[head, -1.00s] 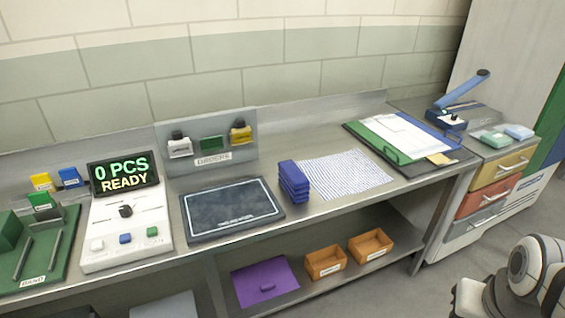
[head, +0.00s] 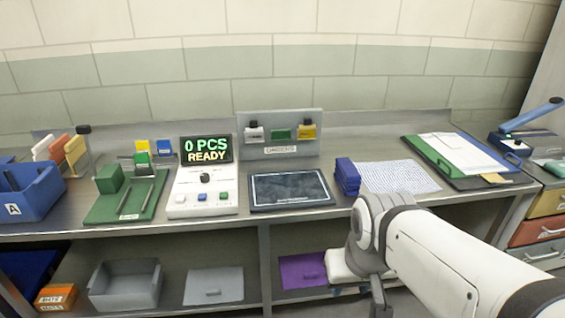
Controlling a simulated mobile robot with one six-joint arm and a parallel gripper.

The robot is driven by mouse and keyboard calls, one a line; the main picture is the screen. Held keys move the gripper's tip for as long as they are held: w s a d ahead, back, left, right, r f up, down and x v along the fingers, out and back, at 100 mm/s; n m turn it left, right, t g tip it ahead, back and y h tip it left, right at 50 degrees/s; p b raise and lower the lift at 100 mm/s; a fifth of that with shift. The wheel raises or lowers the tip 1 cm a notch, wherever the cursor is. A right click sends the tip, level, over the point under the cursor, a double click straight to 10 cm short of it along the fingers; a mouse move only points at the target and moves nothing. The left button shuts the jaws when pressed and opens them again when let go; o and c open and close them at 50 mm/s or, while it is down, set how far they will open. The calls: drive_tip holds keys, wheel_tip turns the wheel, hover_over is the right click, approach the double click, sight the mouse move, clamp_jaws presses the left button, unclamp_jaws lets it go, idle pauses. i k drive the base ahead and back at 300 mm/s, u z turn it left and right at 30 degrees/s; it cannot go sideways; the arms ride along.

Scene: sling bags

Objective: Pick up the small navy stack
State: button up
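The small navy stack (head: 347,176) stands on the bench between the dark framed pad (head: 290,188) and a sheet with a fine blue pattern (head: 398,177). It looks like several flat navy pieces piled up. In the head view my arm reaches in from the lower right, in front of the bench, and its wrist is just below the stack and sheet. A grey part at its end hangs down before the lower shelf. I cannot make out fingertips or whether the gripper is open or shut. The stack is apart from the arm and mostly uncovered.
A counter display (head: 207,149) reads "0 PCS READY". A green fixture (head: 124,196) and a blue bin (head: 28,192) marked A stand left. A clipboard (head: 462,158) lies right. The lower shelf holds a grey bin (head: 125,288) and a purple folder (head: 302,270).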

sight(348, 178)
drive_tip(key=i, duration=1)
drive_tip(key=u, duration=0.05)
